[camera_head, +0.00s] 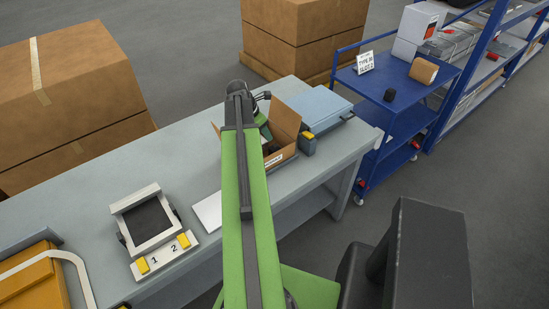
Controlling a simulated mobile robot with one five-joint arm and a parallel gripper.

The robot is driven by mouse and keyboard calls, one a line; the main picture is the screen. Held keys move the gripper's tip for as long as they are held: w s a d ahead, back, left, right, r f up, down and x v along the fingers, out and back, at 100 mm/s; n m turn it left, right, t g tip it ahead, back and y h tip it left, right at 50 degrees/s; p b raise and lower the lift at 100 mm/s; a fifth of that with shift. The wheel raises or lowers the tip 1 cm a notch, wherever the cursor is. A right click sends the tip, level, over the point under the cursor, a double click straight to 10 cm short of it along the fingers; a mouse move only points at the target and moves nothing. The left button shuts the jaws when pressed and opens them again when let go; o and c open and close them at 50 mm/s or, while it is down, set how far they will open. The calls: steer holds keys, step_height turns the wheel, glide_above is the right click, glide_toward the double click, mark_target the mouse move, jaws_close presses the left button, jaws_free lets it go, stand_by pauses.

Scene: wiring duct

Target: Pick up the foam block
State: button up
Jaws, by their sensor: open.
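I cannot make out a foam block anywhere in this view. An open cardboard box (286,121) stands on the grey workbench (98,205), behind and to the right of my green arm. My arm reaches from the bottom of the view over the bench and bends at its far end. Small green and dark parts show at the box's left side, partly behind the arm. The jaws of my gripper are hidden there, and most of the box's inside is covered too.
A pale blue case (318,107) lies right of the box, with a yellow-topped device (308,142) in front. A framed fixture (148,222) marked 1 and 2 and an orange bin (38,285) stand left. A blue cart (392,118) stands right, with floor between.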

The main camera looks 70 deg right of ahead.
mark_target(274, 148)
steer(key=b+x, duration=0.6)
steer(key=x, duration=0.2)
steer(key=shift+s+f, duration=0.1)
steer(key=shift+f, duration=0.25)
steer(key=shift+s+d+f+b, duration=0.1)
steer(key=shift+f+b, duration=0.05)
steer(key=shift+b, duration=0.15)
steer(key=b+x, duration=0.4)
steer(key=x, duration=0.1)
steer(key=shift+f+b, duration=0.1)
steer(key=shift+b, duration=0.3)
steer(key=shift+s, duration=0.1)
steer(key=shift+r, duration=0.2)
steer(key=shift+c, duration=0.3)
steer(key=c, duration=0.9)
step_height(274, 148, up, 11)
steer(key=p, duration=1)
steer(key=shift+f+p, duration=0.25)
steer(key=shift+p, duration=0.15)
